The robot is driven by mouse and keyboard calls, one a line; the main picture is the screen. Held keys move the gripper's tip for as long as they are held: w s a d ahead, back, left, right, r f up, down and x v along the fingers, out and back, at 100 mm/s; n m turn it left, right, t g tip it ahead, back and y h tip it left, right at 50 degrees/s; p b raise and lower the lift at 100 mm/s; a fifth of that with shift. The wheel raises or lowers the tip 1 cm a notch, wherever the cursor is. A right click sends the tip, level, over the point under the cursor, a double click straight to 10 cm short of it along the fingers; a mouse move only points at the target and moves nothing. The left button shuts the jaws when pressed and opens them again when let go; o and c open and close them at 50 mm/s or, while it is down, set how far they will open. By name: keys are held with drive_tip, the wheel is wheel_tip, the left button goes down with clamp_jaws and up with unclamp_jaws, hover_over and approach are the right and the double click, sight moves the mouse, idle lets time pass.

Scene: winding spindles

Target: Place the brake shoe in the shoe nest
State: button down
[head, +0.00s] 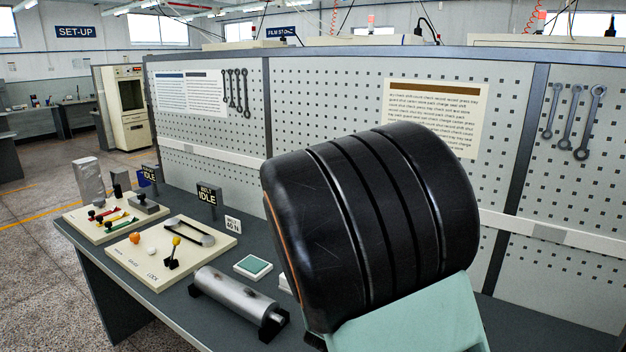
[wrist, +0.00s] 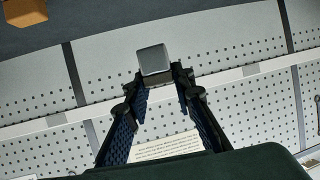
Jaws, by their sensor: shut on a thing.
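In the wrist view my gripper (wrist: 158,84) is shut on a small grey metallic block (wrist: 153,60), which I take to be the brake shoe. The block sits at the fingertips and is clear of any surface in view. The head view does not show my gripper or the held block; a large black grooved part of my arm fills its middle and hides the bench behind. I cannot pick out the shoe nest with certainty. A small white-framed tray with a green pad (head: 253,267) lies on the bench left of my arm.
A metal roller (head: 236,299) lies in black supports at the bench front. A cream lock board (head: 170,262) carries a yellow-knobbed lever and a belt loop. Another board (head: 114,222) holds coloured levers. A pegboard (head: 330,100) stands behind. A brown block (wrist: 25,11) shows in the wrist view.

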drive_tip(key=w+r+n+y, duration=0.1)
drive_tip(key=r, duration=0.1)
drive_tip(key=w+r+n+y+p, duration=0.1)
drive_tip(key=r, duration=0.1)
drive_tip(key=r+n+y+p, duration=0.1)
drive_tip(key=r, duration=0.1)
drive_tip(key=shift+w+r+t+y, duration=0.4)
drive_tip(key=shift+s+d+r+n+y+p, duration=0.1)
drive_tip(key=shift+d+r+n+y+p, duration=0.15)
drive_tip(key=shift+r+n+y, duration=0.25)
drive_tip(key=shift+d+r+n+y+p, duration=0.1)
drive_tip(key=shift+r+n+y+p, duration=0.2)
drive_tip(key=shift+r, duration=0.4)
